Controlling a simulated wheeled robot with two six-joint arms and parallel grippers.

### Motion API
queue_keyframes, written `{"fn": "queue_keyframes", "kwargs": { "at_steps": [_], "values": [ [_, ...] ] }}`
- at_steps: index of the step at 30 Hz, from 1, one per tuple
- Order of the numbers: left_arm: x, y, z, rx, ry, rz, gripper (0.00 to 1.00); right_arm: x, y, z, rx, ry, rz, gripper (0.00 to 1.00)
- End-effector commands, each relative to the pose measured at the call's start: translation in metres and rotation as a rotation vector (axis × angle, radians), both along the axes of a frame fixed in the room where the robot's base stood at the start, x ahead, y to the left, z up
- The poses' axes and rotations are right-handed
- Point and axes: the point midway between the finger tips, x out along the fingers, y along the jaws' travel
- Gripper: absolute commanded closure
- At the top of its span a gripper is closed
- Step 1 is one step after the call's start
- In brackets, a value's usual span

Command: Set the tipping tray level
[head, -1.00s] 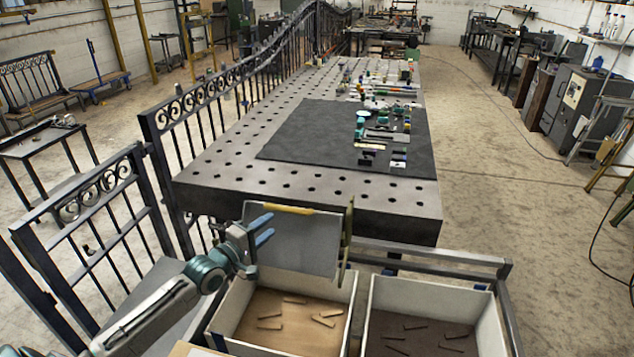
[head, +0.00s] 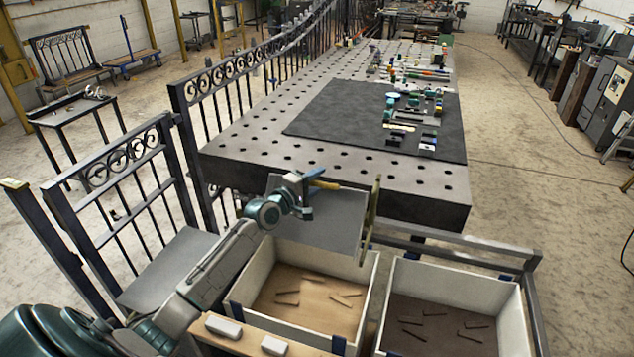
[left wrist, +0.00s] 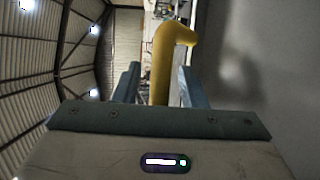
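The tipping tray (head: 335,230) is a grey plate tilted steeply above the back of the left box. A yellow handle (head: 326,185) runs along its upper edge. My left gripper (head: 308,188) is at the left part of this handle. In the left wrist view, the yellow handle (left wrist: 163,70) stands between the two blue fingers of the left gripper (left wrist: 160,88). A gap shows between the handle and the left finger, so the gripper is open around it. The tray's grey face (left wrist: 250,60) fills the right side there. My right gripper is not in view.
The left box (head: 262,268) and right box (head: 400,285) hold several flat strips. A perforated steel table (head: 240,150) with a dark mat (head: 310,120) stands behind the tray. An iron gate panel (head: 120,170) is at the left. A narrow olive plate (head: 372,210) stands at the tray's right edge.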

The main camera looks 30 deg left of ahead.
Motion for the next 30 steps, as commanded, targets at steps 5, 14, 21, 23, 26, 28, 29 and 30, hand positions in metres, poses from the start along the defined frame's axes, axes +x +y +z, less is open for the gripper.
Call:
{"fn": "queue_keyframes", "kwargs": {
  "at_steps": [5,14,21,23,26,28,29,30],
  "values": [
    [0.003,-0.001,0.000,-0.001,0.000,0.000,0.62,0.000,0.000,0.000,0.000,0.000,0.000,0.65],
    [0.002,0.000,0.000,0.000,0.000,0.000,0.94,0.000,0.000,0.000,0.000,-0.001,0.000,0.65],
    [0.003,0.000,0.000,-0.001,0.001,0.000,1.00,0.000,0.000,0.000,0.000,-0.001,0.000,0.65],
    [0.003,0.000,0.001,-0.001,0.004,0.000,1.00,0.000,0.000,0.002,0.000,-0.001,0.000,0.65],
    [0.007,0.001,0.002,-0.006,0.021,0.001,1.00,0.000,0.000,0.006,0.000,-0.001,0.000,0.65],
    [0.012,0.002,0.002,-0.011,0.041,0.001,1.00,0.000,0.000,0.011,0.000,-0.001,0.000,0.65],
    [0.015,0.003,0.002,-0.014,0.053,0.001,1.00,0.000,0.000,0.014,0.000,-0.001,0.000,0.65],
    [0.019,0.004,0.003,-0.018,0.071,0.001,1.00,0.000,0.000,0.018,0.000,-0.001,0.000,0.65]
  ]
}}
